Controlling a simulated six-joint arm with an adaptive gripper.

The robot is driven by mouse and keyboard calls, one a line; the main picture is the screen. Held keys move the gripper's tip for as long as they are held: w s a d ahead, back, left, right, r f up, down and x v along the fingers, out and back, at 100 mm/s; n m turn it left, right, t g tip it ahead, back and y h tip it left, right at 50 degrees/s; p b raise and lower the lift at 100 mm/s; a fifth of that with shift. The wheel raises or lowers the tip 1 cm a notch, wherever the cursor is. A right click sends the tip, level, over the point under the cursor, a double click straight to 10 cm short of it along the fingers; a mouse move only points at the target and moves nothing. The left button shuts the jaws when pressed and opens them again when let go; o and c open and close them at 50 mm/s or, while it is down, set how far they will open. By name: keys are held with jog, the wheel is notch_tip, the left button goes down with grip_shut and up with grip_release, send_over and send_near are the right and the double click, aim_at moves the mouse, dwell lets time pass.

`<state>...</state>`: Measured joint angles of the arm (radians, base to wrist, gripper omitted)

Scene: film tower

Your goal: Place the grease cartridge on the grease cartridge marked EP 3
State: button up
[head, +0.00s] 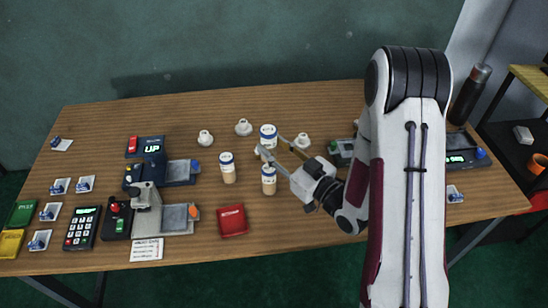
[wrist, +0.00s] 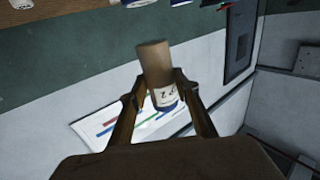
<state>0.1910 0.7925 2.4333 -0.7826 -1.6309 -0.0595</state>
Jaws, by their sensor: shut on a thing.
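My gripper (head: 273,147) is shut on a grease cartridge (head: 268,134), with a finger on each side of it. It looks roughly upright, with its blue end up. In the wrist view my gripper (wrist: 160,88) grips the cartridge (wrist: 154,62) by its sides; its tan body, white label and blue end show. I cannot read EP 3 on any label. I cannot tell whether the held cartridge touches anything below.
Small white knobbed pieces stand behind at left (head: 204,137), middle (head: 243,127) and right (head: 302,139). A red box (head: 232,220) lies in front. Devices with metal plates (head: 180,218) stand left, and a keypad (head: 82,228) farther left. The table (head: 290,230) is clear at front centre.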

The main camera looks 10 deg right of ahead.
jog(key=shift+f, duration=0.1)
jog(key=shift+f, duration=2)
jog(key=shift+f, duration=0.1)
jog(key=o, duration=1.2)
jog(key=shift+c, duration=0.2)
jog(key=v, duration=0.7)
jog(key=shift+s+d, duration=0.15)
jog(key=shift+s, duration=0.05)
